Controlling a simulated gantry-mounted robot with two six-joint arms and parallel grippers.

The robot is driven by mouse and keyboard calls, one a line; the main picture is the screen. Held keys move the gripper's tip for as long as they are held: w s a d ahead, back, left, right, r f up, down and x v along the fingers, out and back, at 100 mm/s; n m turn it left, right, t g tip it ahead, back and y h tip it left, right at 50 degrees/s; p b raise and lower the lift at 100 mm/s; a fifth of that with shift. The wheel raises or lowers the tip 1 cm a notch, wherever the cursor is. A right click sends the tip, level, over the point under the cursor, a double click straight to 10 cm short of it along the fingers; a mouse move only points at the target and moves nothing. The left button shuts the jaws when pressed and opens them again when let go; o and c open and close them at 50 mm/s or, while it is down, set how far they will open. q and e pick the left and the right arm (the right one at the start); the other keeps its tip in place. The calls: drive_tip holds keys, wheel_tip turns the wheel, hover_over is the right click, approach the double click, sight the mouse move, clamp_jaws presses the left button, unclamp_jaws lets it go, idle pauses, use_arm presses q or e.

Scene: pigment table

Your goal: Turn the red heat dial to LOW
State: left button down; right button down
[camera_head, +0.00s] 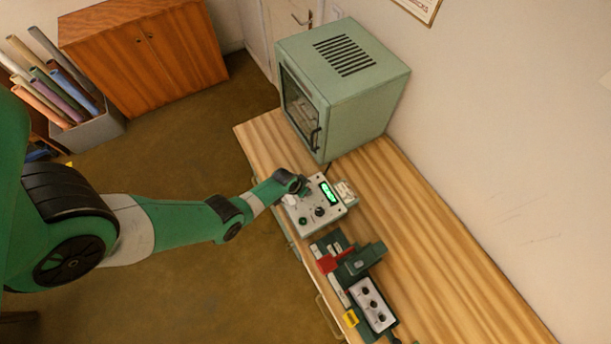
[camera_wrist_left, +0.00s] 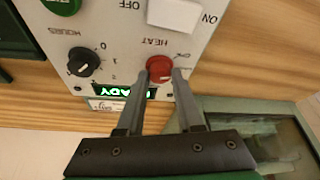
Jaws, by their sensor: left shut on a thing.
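The red heat dial (camera_wrist_left: 158,67) is on a pale control panel (camera_wrist_left: 120,38) in the left wrist view, under the upside-down word HEAT. A short white mark shows on its face; the small lettering beside it is too blurred to read. My left gripper (camera_wrist_left: 163,75) is shut on the dial, with one finger on each side of it. In the head view the control box (camera_head: 301,211) stands on the wooden bench, and my left gripper (camera_head: 298,186) reaches its far left corner, hiding the dial. My right gripper is out of view.
The panel also has a black hours dial (camera_wrist_left: 84,63), a green button (camera_wrist_left: 62,4), a white ON/OFF switch (camera_wrist_left: 174,14) and a lit display reading READY (camera_wrist_left: 124,93). A green oven-like cabinet (camera_head: 365,85) stands behind the box.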

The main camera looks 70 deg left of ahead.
use_arm(q)
drive_tip(key=shift+a+m+h+b, duration=0.1)
drive_tip(key=shift+m+h+b, duration=0.35)
drive_tip(key=shift+m, duration=0.95)
drive_tip(key=c, duration=0.6)
unclamp_jaws()
drive_tip(key=shift+o, duration=0.2)
